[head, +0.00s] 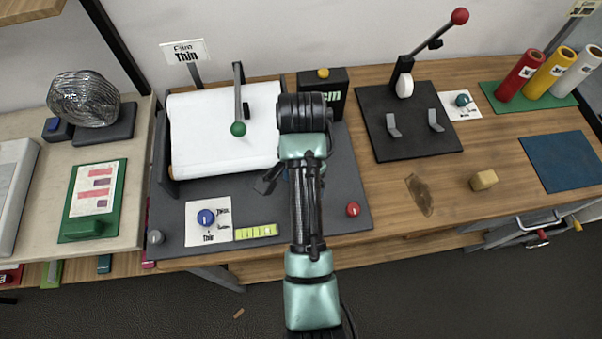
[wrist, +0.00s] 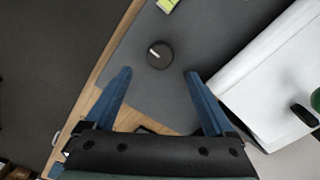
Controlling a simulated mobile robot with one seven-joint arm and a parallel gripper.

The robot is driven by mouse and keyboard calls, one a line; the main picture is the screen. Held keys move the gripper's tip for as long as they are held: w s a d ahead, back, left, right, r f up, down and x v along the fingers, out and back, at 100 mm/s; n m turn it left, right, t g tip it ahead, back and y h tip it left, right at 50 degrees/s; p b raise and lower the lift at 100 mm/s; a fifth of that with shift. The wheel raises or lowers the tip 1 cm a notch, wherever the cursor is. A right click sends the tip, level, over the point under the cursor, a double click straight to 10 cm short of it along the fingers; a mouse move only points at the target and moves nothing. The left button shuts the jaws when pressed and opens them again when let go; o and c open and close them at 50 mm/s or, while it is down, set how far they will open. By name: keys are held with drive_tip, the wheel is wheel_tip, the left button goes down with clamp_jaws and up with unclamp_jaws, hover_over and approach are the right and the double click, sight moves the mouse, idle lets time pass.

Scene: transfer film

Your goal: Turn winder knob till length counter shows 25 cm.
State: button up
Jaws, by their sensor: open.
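A round dark grey knob (wrist: 159,54) with a white pointer line sits on the dark base plate (head: 272,211); I take it for the winder knob. In the head view my arm hides it. My gripper (wrist: 158,73) is open and empty. In the wrist view its two blue fingers point toward the knob, which lies just beyond and between the tips; I cannot tell the height gap. The length counter (head: 336,98) is a black box at the back with green "cm" lettering; my arm hides its digits. White film (head: 205,135) lies on the plate's left half.
A lever with a green ball (head: 238,128) stands over the film. A blue Thin selector knob (head: 206,217), a yellow-green scale strip (head: 256,232), a grey knob (head: 156,237) and a red knob (head: 353,209) sit along the front. A lever press (head: 405,140) stands right.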

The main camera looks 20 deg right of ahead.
wheel_tip(320, 180, down, 8)
drive_tip(key=shift+f+p, duration=0.25)
drive_tip(key=shift+p, duration=0.35)
drive_tip(key=c, duration=1.4)
drive_tip(key=shift+n, duration=0.3)
